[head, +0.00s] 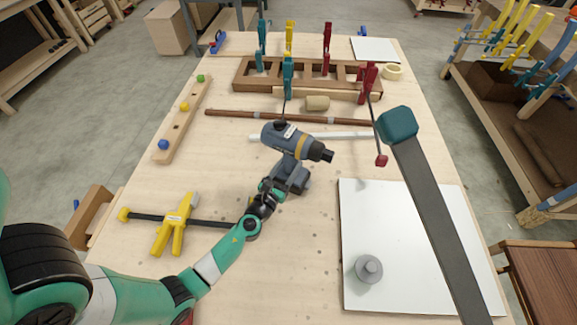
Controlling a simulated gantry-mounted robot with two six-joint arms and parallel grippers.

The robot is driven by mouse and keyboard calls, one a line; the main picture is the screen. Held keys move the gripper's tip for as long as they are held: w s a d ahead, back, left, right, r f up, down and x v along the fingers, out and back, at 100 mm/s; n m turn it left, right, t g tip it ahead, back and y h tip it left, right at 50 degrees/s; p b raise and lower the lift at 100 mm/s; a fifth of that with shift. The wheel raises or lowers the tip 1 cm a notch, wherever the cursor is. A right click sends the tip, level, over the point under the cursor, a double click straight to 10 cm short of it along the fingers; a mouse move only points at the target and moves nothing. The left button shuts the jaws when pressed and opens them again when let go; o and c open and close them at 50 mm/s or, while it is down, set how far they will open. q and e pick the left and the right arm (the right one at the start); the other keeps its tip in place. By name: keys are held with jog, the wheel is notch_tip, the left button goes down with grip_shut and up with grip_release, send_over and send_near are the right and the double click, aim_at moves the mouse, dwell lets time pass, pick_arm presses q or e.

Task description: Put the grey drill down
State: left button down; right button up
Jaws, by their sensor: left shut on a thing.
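The grey drill (287,146) is in the middle of the head view, with a yellow band and a dark chuck pointing right. My left gripper (272,188) is shut on its handle, coming in from the lower left. The drill is roughly upright, with its battery base low and close to the tabletop (300,230). I cannot tell whether the base touches the table. The gripper hides part of the handle. My right gripper is not in view.
A yellow clamp (175,225) lies left of the drill. Behind it are a white rod (270,136), a brown rod (235,115) and a clamped wooden frame (245,80). A white panel (385,215) bears a grey knobbed object (368,268). A dark bar (435,215) with a teal end crosses the right.

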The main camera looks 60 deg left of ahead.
pick_arm(q)
jog(key=shift+c, duration=1.4)
grip_release()
jog(key=shift+s+f, duration=0.1)
jog(key=shift+f, duration=0.55)
jog(key=shift+o, duration=0.2)
jog(key=shift+r, duration=0.15)
jog(key=shift+r+p, duration=0.6)
jog(key=shift+s+d+r, duration=0.15)
jog(key=shift+d+r, duration=0.05)
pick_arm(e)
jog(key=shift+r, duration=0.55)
pick_arm(q)
jog(key=v, duration=1.1)
jog(key=shift+s, duration=0.2)
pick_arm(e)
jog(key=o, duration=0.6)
